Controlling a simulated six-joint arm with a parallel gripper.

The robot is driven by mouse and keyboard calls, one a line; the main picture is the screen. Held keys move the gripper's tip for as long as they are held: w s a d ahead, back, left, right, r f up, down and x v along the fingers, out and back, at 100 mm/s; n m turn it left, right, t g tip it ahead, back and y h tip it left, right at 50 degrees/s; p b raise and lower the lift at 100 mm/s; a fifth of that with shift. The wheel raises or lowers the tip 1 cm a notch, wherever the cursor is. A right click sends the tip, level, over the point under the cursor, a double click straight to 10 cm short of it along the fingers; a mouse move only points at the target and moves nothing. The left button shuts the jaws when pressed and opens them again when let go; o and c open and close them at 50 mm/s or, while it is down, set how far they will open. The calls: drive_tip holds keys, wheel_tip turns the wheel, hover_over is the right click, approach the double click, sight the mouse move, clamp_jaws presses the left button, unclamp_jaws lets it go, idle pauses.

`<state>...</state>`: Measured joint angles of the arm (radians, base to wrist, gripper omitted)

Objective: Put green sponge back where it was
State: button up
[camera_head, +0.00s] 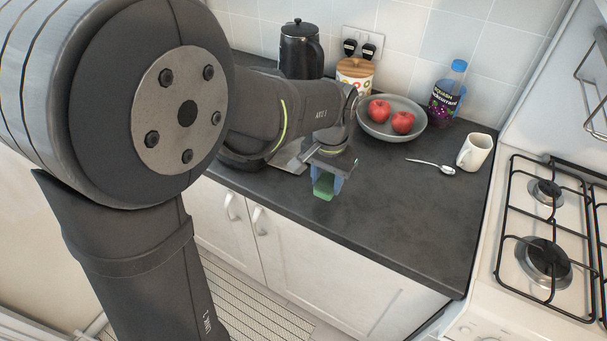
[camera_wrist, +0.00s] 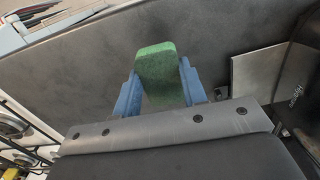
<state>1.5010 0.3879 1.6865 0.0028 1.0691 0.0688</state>
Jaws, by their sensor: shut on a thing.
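The green sponge (camera_head: 324,186) is held between the blue fingers of my gripper (camera_head: 326,180). In the head view it hangs over the dark countertop (camera_head: 390,215), near the front edge. In the wrist view the sponge (camera_wrist: 157,70) stands out past the blue fingertips of my gripper (camera_wrist: 158,88), with grey countertop behind it. I cannot tell whether the sponge touches the counter.
A grey bowl (camera_head: 371,127) with two red apples, a squash bottle (camera_head: 449,92), a spoon (camera_head: 432,165) and a white mug (camera_head: 474,152) stand to the right. A black kettle (camera_head: 301,50) and a patterned jar (camera_head: 354,75) are behind. A gas hob (camera_head: 550,235) lies at far right. The front-right counter is clear.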

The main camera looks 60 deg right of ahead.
sight(324, 191)
drive_tip(key=shift+w+d+f, duration=0.1)
drive_tip(key=shift+w+f, duration=0.25)
drive_tip(key=shift+f, duration=1.85)
drive_tip(key=shift+f, duration=0.1)
drive_tip(key=o, duration=0.9)
wheel_tip(324, 191, up, 12)
drive_tip(key=shift+r, duration=0.15)
